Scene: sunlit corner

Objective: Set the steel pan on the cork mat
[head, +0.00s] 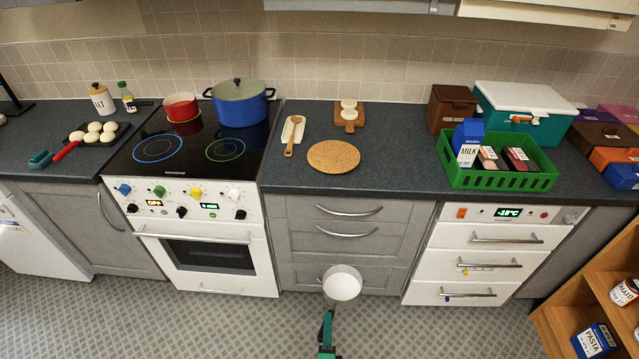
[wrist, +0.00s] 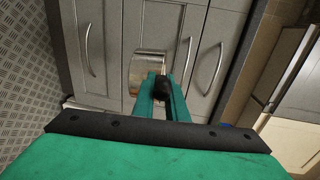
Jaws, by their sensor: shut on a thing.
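The steel pan (head: 342,284) hangs in the air in front of the drawer unit, below counter height in the head view. My green gripper (head: 326,333) is shut on the pan's handle. In the wrist view the pan's shiny side (wrist: 149,66) shows beyond the fingers, and the dark handle is between the green fingertips (wrist: 164,95). The round cork mat (head: 334,156) lies flat and bare on the dark counter, right of the stove, well above and beyond the pan in the picture.
A spoon rest with a wooden spoon (head: 291,135) lies left of the mat. A small board (head: 349,119) with pale pieces is behind it. A green crate (head: 490,176) stands right. A blue pot (head: 239,104) and red saucepan (head: 182,106) are on the stove. Counter between mat and crate is clear.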

